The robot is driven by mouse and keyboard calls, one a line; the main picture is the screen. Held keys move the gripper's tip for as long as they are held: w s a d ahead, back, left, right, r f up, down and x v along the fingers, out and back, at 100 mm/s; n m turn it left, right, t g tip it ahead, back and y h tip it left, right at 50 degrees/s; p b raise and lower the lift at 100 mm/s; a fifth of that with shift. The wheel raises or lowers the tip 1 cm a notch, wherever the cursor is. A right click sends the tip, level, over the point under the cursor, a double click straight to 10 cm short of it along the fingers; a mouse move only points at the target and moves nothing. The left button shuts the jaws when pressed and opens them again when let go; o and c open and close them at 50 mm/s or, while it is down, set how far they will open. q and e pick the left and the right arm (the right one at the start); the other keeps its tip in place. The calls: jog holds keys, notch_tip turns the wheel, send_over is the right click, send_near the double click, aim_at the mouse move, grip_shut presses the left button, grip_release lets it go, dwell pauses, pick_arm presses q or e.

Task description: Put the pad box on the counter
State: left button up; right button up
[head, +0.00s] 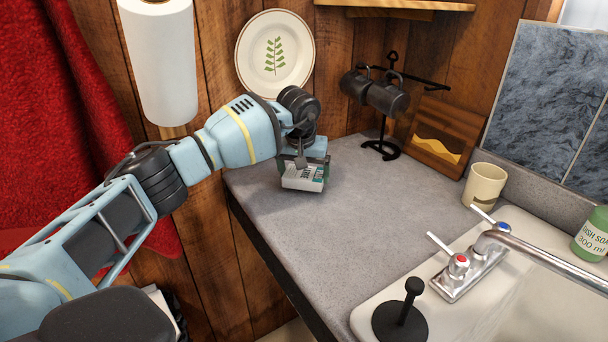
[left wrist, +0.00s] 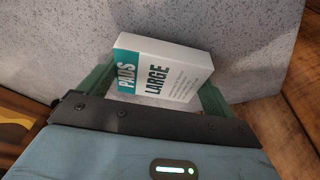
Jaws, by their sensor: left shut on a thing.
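The pad box (head: 302,178) is a small white and teal box over the back left part of the grey speckled counter (head: 330,240). In the left wrist view the pad box (left wrist: 165,70) shows "PADS" and "LARGE" on its faces, with the counter (left wrist: 60,50) behind it. My left gripper (head: 304,182) points down and is shut on the box, with one green finger at each side (left wrist: 160,92). I cannot tell whether the box touches the counter. My right gripper is out of view.
A black mug stand (head: 388,150) with dark mugs and a wooden napkin holder (head: 440,138) stand at the back. A beige cup (head: 484,185) stands near the sink (head: 520,300) and faucet (head: 540,262). A paper towel roll (head: 160,65) hangs left. The counter's middle is clear.

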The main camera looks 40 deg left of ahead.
pick_arm(q)
jog(key=shift+f, duration=0.5)
jog(key=shift+f, duration=0.1)
jog(key=shift+f, duration=0.15)
jog(key=o, duration=0.7)
jog(key=shift+r, duration=0.4)
jog(key=v, duration=1.1)
jog(key=shift+s+d+r, duration=0.1)
jog(key=shift+r, duration=0.25)
